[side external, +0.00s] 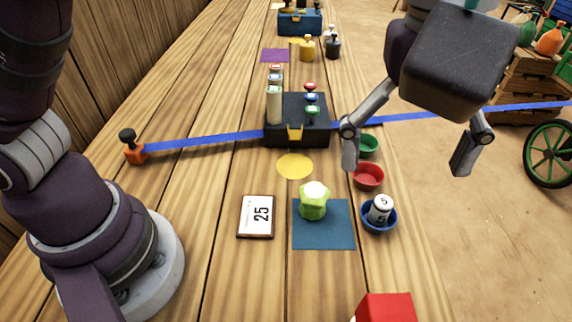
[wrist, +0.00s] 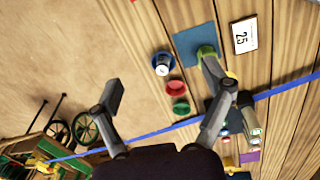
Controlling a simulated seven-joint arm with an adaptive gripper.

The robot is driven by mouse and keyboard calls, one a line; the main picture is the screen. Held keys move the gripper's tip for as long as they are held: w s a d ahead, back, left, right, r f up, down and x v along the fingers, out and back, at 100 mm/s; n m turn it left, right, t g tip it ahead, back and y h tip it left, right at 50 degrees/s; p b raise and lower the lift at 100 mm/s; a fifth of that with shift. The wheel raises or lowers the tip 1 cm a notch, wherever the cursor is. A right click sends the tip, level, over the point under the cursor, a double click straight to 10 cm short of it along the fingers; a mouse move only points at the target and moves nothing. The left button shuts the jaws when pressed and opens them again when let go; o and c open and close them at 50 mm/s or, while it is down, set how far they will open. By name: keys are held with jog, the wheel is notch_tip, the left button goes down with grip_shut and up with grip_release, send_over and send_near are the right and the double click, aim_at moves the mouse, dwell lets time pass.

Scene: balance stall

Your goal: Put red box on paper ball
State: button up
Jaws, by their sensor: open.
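A red box (side external: 386,307) shows at the bottom edge of the side view, partly cut off, with a bit of white at its left. A light-green, faceted lump with a white top (side external: 313,201), which looks like the paper ball, sits on a blue square mat (side external: 324,238). In the wrist view the green lump (wrist: 206,51) is partly behind one finger. My gripper (side external: 409,158) is open and empty, with its fingers wide apart. It hangs above the table's right side, beyond and to the right of the green lump. The wrist view also shows its spread fingers (wrist: 164,85).
Green (side external: 367,145), red (side external: 368,177) and blue (side external: 379,217) bowls line the right side; the blue one holds a white cylinder marked 5 (side external: 380,207). A card reading 25 (side external: 257,216) lies left of the mat. A black case (side external: 297,119) and blue strip (side external: 205,139) lie beyond.

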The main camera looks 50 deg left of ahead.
jog(key=w+a+r+m+t, duration=0.2)
jog(key=a+r, duration=0.1)
jog(key=a, duration=0.8)
jog(key=s+a+f+m+t, duration=0.1)
jog(key=s+a+f+m, duration=0.1)
jog(key=s+a, duration=0.2)
jog(key=s+a+f+m+t, duration=0.1)
jog(key=s+a+f+m, duration=0.1)
jog(key=a, duration=0.7)
jog(key=shift+s+f+m+t+y, duration=0.35)
jog(key=shift+s+m, duration=0.35)
jog(key=shift+s, duration=0.4)
